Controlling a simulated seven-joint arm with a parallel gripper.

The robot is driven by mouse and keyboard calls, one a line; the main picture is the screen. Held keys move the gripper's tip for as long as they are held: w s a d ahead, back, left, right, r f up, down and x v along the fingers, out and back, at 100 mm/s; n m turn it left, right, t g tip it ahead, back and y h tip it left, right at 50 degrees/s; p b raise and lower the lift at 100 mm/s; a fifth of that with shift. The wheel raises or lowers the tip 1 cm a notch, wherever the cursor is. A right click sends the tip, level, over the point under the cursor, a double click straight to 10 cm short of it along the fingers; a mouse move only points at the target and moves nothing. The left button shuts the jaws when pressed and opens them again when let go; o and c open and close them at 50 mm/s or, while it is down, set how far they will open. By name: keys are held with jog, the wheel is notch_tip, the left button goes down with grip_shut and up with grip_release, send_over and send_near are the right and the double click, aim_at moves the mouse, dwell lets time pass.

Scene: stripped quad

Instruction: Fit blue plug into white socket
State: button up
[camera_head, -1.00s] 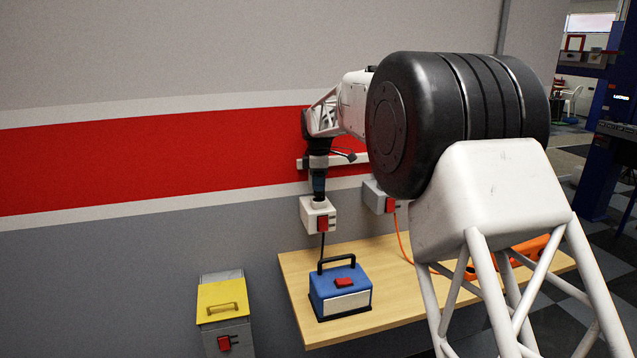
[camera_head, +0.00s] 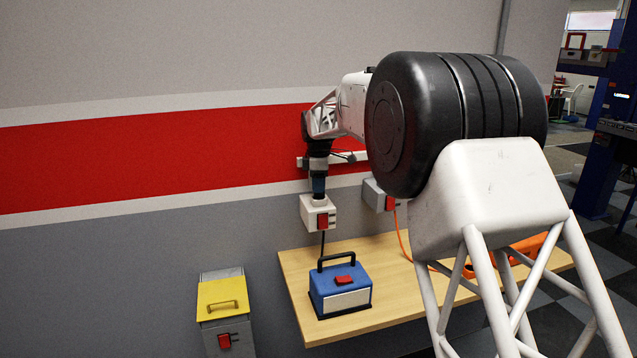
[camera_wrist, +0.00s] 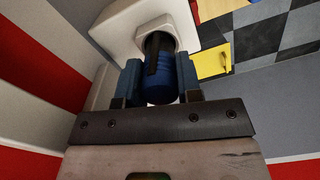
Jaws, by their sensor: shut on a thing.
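The white socket (camera_head: 310,216) is a box on the wall with a red switch on its front, above the bench. In the wrist view the socket (camera_wrist: 120,30) fills the top middle. My gripper (camera_head: 319,188) points down from above, right over the socket. In the wrist view its two blue fingers are shut on the blue plug (camera_wrist: 158,92), one on each side. The plug's far end meets the socket's round collar and looks to be in its opening. How deep it sits is hidden.
A blue box with a black handle (camera_head: 340,288) stands on the wooden bench (camera_head: 300,262) below the socket. A grey wall box (camera_head: 375,195) with an orange cable is just right. A yellow-lidded grey bin (camera_head: 222,300) stands at lower left.

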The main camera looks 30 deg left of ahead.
jog(key=shift+f, duration=1.15)
jog(key=o, duration=1)
jog(key=shift+r, duration=3.9)
